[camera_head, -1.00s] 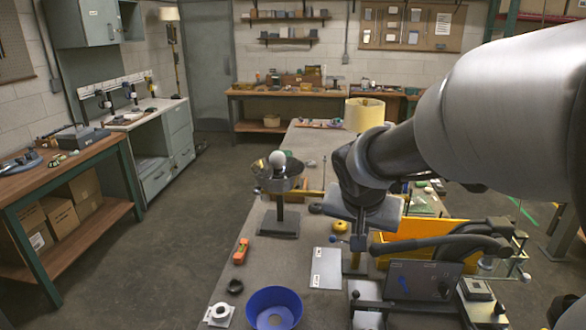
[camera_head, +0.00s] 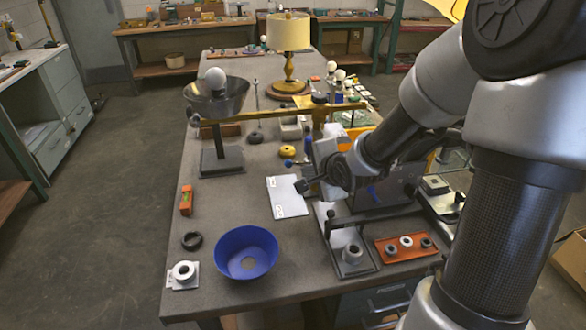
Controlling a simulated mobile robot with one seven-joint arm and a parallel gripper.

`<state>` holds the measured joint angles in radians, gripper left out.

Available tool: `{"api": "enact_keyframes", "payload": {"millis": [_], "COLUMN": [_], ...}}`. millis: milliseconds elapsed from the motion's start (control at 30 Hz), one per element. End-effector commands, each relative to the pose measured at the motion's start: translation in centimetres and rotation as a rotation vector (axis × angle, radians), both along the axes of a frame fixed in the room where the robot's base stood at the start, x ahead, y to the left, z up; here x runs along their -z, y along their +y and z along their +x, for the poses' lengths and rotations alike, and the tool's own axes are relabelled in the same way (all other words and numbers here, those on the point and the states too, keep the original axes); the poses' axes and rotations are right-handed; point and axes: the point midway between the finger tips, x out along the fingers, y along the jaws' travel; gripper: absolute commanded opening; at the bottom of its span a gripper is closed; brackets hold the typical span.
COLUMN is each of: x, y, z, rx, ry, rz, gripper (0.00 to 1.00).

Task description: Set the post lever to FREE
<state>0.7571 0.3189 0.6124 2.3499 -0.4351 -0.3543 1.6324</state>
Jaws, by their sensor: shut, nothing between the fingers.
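A yellow post (camera_head: 319,122) stands on the grey table and carries a yellow horizontal arm (camera_head: 255,116). A small blue ball knob (camera_head: 288,163) shows low beside the post, apparently the end of its lever; my gripper and wrist hide the rest, so I cannot tell its setting. My gripper (camera_head: 301,186) is shut and empty, pointing left just below and right of the blue knob. I cannot tell whether it touches the lever. A pale plate (camera_head: 287,198) with two small white labels lies below; the labels are too small to read.
A dark bowl with a white bulb (camera_head: 216,84) stands on a stand at left. The table's middle left is clear.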

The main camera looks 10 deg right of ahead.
Motion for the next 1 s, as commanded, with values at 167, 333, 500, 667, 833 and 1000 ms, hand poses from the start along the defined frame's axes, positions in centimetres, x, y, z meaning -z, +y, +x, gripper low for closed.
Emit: {"api": "enact_keyframes", "payload": {"millis": [167,333,500,667,833,1000], "x": [3.0,5.1,5.6,5.8,5.9,5.9], "y": [0.7,1.2,1.5,1.7,1.7,1.7], "z": [2.9,5.7,8.4,9.8,10.2,10.2], "rx": [-0.005,-0.005,-0.002,-0.001,-0.002,-0.002], "ry": [0.002,0.003,0.0,0.001,0.002,0.002], "rz": [0.0,-0.002,-0.003,-0.003,-0.004,-0.004], "gripper": [0.0,0.0,0.0,0.0,0.0,0.0]}}
